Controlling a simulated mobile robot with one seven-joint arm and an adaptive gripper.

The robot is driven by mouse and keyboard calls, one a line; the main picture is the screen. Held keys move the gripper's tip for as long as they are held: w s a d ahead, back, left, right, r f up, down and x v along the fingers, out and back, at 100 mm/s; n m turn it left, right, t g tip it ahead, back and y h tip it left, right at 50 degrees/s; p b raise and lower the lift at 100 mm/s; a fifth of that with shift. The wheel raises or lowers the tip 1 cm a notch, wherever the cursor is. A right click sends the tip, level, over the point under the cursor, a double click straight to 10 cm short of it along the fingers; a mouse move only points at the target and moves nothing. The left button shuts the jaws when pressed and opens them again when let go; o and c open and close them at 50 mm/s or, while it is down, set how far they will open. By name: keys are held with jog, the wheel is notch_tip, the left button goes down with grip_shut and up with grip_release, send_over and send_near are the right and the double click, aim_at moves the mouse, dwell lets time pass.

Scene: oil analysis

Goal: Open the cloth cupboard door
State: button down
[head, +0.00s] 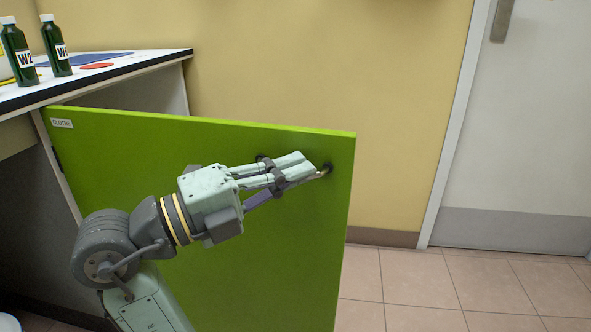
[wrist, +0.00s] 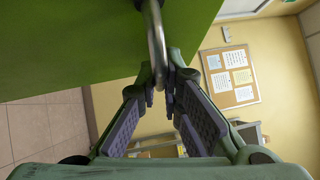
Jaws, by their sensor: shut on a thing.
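The cloth cupboard door (head: 240,230) is a green panel with a small label (head: 62,123) at its upper left. It stands swung out from the cupboard under the counter, with its hinge side at the left. My gripper (head: 312,172) is at the door's upper right, its fingers shut on the metal handle (head: 325,170). In the wrist view, the curved handle (wrist: 156,45) passes down between the fingertips (wrist: 163,95), and the green door (wrist: 90,40) fills the upper left. The exact contact on the handle is partly hidden by the fingers.
The counter (head: 120,75) above the cupboard holds two dark green bottles labelled W2 (head: 18,55) and W1 (head: 55,45) and a red disc (head: 97,66). A grey room door (head: 520,130) is at the right. The tiled floor (head: 430,290) right of the green door is clear.

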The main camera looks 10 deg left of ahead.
jog(key=c, duration=1.7)
grip_release()
jog(key=v, duration=1.2)
jog(key=shift+w, duration=0.1)
